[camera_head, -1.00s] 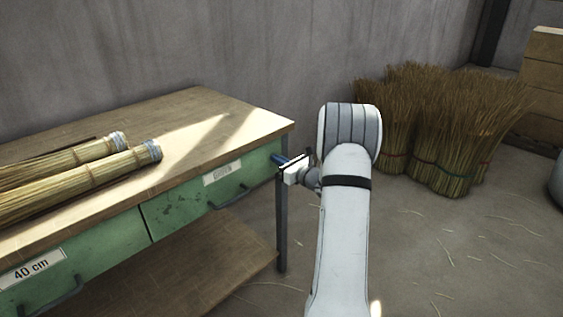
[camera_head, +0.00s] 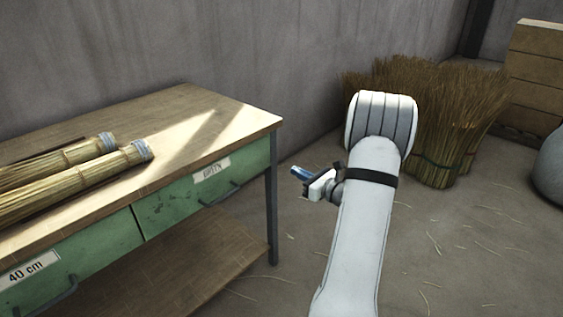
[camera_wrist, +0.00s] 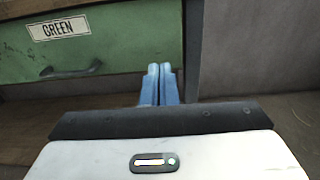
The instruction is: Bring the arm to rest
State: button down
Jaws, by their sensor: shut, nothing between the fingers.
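My gripper (camera_head: 297,172) is at the right of the workbench, in the air just beyond the bench's right end, pointing left toward it. Its blue fingers are together and hold nothing; they show in the wrist view (camera_wrist: 159,84) too. In the wrist view the green drawer front (camera_wrist: 105,50) labelled GREEN is ahead and to the left, and the drawer looks shut. My white arm stands upright in the right half of the head view and hides part of the straw behind it.
The workbench (camera_head: 215,112) bears two straw bundles (camera_head: 75,180) with pale bound ends at the left. Green drawers have labels GREEN and 40 cm. Straw sheaves (camera_head: 440,120) stand by the wall, beside stacked wooden boxes (camera_head: 535,70) and a grey rounded object (camera_head: 552,165). Straw-littered floor is free at right.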

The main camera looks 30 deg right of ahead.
jog(key=shift+s, duration=0.2)
jog(key=s+a+r+n+g+y+p, duration=0.1)
jog(key=a+r+n+g+y+p, duration=0.65)
jog(key=a, duration=0.75)
jog(key=s+a+r+n+g+h+p, duration=0.1)
jog(key=s+a+r+n+g+p, duration=0.3)
jog(key=a, duration=0.3)
jog(key=s+a+r+n+g+h+p, duration=0.2)
jog(key=s+a+r+n, duration=0.3)
jog(key=a+r+n, duration=0.15)
jog(key=s+a+r+n+g+h+p, duration=0.1)
jog(key=s+r+n+h+p, duration=0.8)
jog(key=s+r+n+p, duration=0.3)
jog(key=shift+s+r+n, duration=1.25)
jog(key=shift+n, duration=0.15)
jog(key=shift+a+h, duration=0.1)
jog(key=shift+h, duration=0.15)
